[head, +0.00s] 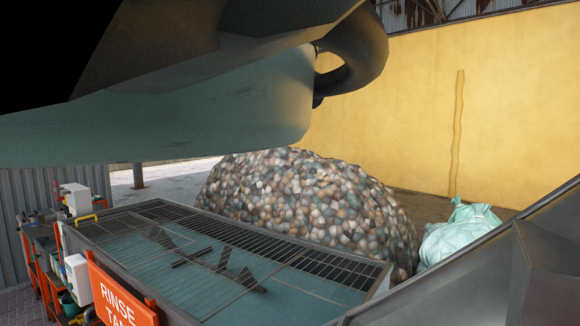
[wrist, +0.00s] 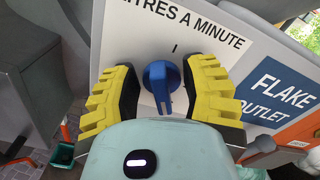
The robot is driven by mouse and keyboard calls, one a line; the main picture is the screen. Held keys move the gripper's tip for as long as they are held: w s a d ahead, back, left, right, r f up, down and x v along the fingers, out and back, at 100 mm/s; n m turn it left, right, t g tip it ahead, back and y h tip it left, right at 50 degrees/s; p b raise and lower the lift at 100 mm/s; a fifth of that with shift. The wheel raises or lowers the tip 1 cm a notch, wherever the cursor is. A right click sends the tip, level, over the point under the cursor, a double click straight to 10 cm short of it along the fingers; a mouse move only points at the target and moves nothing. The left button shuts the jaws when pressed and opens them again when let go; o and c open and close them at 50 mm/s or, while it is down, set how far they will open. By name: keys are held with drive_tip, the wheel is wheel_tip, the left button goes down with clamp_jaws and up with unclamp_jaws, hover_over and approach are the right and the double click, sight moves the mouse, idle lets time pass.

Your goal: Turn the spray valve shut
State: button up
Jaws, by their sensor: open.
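A blue valve knob (wrist: 160,74) with a lever-like handle pointing down shows in the wrist view, on a white panel (wrist: 205,22) printed "...ITRES A MINUTE" with a short tick mark above the knob. My gripper (wrist: 164,68) is open, with one yellow ridged finger on each side of the knob. Gaps show between the fingers and the knob, so it is not clamped. The handle's lower end is close to the pale gripper body. I cannot tell the depth between the fingertips and the panel. I cannot make out the knob or the gripper in the head view.
A blue "FLAKE OUTLET" sign (wrist: 278,92) is right of the panel. In the head view, a grated tank (head: 225,262) with an orange "RINSE TA..." sign (head: 122,295) stands in front of a heap of flakes (head: 310,200). Pale green bags (head: 460,233) lie at right.

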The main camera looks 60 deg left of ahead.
drive_tip(key=shift+o, duration=0.3)
clamp_jaws()
drive_tip(key=shift+f+b, duration=0.15)
drive_tip(key=shift+b, duration=0.15)
